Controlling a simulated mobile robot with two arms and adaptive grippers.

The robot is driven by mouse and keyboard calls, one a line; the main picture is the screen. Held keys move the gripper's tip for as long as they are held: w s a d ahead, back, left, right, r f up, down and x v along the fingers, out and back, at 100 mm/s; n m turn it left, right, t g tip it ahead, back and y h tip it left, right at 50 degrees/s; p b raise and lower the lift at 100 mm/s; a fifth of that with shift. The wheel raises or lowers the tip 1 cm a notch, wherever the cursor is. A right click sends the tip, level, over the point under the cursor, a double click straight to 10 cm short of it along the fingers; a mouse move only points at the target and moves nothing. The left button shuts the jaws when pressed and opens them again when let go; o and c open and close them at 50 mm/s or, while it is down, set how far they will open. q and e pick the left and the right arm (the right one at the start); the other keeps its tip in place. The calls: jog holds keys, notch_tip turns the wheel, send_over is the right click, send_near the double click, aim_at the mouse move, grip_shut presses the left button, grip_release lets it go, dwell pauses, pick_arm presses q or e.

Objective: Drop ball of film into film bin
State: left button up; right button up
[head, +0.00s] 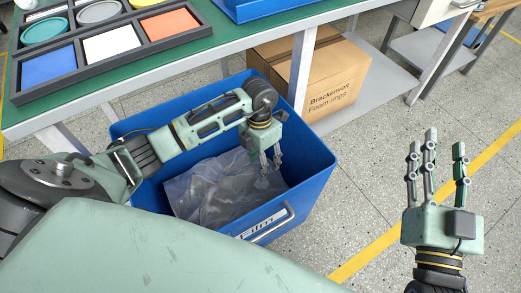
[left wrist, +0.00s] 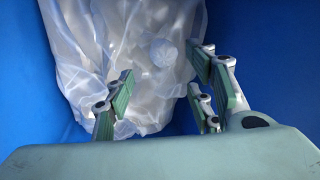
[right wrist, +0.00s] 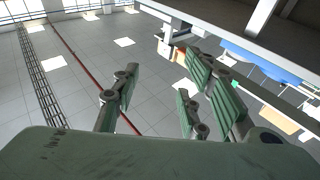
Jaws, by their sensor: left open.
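The film bin (head: 312,190) is a blue open box labelled "Film", standing on the floor beside the workbench. Crumpled clear film (head: 205,192) lies inside it; it also shows in the left wrist view (left wrist: 90,50). My left gripper (head: 268,163) reaches down into the bin with its fingers open and nothing between them. The ball of film (left wrist: 163,52) is a small whitish lump on the crumpled film, beyond the left fingertips and apart from them. My right gripper (head: 437,150) is raised at the right with its fingers apart and empty.
The green-topped workbench (head: 230,38) runs behind the bin and carries a dark tray (head: 75,62) of coloured parts. A cardboard box (head: 325,75) sits on the lower shelf. The floor right of the bin is clear, crossed by a yellow line (head: 385,238).

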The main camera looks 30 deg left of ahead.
pick_arm(q)
jog(key=r, duration=0.3)
jog(key=shift+w+a+r+p, duration=0.15)
jog(key=shift+w+r+p, duration=0.05)
jog(key=shift+p, duration=0.15)
pick_arm(e)
jog(key=f+g, duration=0.2)
jog(key=f, duration=0.1)
jog(key=f+g+h, duration=0.1)
jog(key=f, duration=0.1)
jog(key=shift+w+d+f, duration=0.1)
jog(key=shift+d+f, duration=0.05)
jog(key=shift+d, duration=0.2)
